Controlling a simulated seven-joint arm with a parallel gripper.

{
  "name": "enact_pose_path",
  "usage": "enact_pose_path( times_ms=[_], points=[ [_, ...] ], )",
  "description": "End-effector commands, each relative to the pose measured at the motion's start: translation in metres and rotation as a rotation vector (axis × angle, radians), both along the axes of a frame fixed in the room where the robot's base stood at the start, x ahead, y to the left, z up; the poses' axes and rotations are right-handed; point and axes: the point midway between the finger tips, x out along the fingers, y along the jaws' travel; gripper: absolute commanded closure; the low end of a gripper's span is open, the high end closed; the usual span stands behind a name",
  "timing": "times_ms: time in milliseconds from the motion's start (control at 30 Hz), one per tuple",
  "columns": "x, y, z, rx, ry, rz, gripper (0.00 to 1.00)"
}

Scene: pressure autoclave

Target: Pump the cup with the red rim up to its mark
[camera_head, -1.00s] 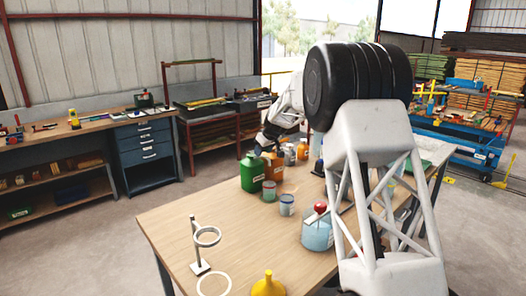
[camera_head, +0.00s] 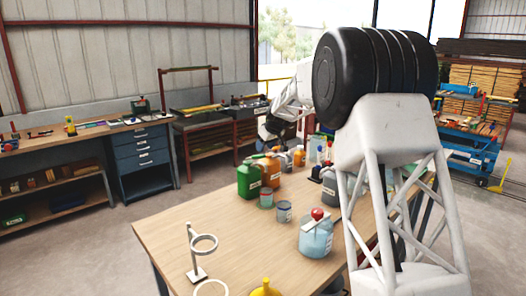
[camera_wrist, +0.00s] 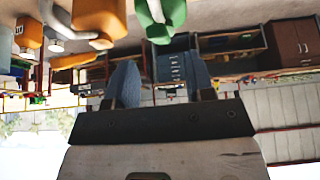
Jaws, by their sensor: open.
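A small teal cup (camera_head: 266,201) with what looks like a reddish rim stands on the table, beside a grey-blue cup (camera_head: 284,213) with a darker rim. A clear jar of pale blue liquid (camera_head: 315,240) with a red knob (camera_head: 318,213) on top stands to their right, apparently the pump. The marks on the cups are too small to read. My gripper (camera_wrist: 161,84) is open and empty in the wrist view, its two blue-grey fingers apart. In the head view it is small and partly hidden, beyond the jugs at the table's far side.
A ring stand (camera_head: 197,272) and a yellow funnel (camera_head: 264,289) are at the front. The table's left part is clear. My arm hides its right side.

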Motion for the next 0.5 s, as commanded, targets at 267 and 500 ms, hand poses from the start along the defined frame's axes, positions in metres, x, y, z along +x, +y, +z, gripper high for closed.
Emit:
enact_pose_path(
  times_ms=[267, 500],
  points=[
    [-0.0024, -0.0026, 0.0055, -0.001, 0.001, 0.000, 0.51],
    [-0.0023, -0.0024, 0.0058, -0.001, 0.001, 0.000, 0.62]
  ],
)
